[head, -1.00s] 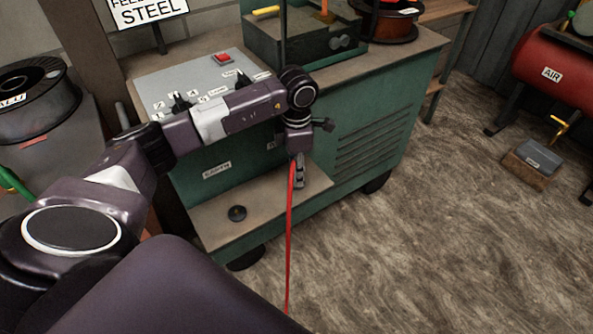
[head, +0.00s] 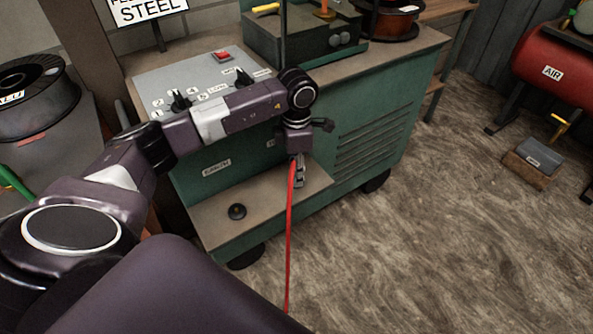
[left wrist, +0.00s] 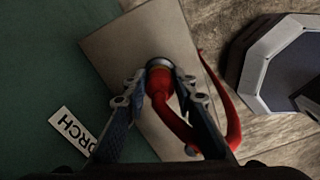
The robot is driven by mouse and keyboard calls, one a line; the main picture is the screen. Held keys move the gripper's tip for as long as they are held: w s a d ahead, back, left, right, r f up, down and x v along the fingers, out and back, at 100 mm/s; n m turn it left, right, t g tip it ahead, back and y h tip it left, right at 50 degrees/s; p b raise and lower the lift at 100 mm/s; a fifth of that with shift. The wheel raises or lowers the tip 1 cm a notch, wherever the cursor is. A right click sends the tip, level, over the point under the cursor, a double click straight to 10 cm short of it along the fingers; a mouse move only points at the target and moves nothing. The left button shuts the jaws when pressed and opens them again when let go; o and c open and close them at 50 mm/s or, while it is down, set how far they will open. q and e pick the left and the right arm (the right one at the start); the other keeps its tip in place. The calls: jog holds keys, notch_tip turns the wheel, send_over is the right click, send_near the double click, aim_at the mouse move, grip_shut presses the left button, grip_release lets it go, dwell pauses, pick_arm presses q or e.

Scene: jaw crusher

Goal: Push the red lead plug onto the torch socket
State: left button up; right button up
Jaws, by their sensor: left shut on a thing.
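My left gripper (head: 298,180) is over the front shelf of the green machine, shut on the red lead plug. In the left wrist view the gripper's fingers (left wrist: 160,90) stand on both sides of the red plug (left wrist: 162,85), which has a metallic ring at its far end. The red lead (head: 289,240) hangs down past the shelf edge in the head view. A TORCH label (left wrist: 73,135), partly cut off by the gripper, is on the green panel. I cannot make out the torch socket; whether the plug touches it is hidden. My right gripper is not in view.
The green machine (head: 370,150) has a shelf (head: 205,220) with a round black piece (head: 237,212) on it, below the EARTH label (head: 216,168). A control panel (head: 190,75) is on top. A red air tank (head: 555,70) stands at right.

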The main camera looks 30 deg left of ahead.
pick_arm(q)
jog(key=o, duration=1.1)
jog(key=shift+o, duration=0.2)
notch_tip(320, 180, up, 12)
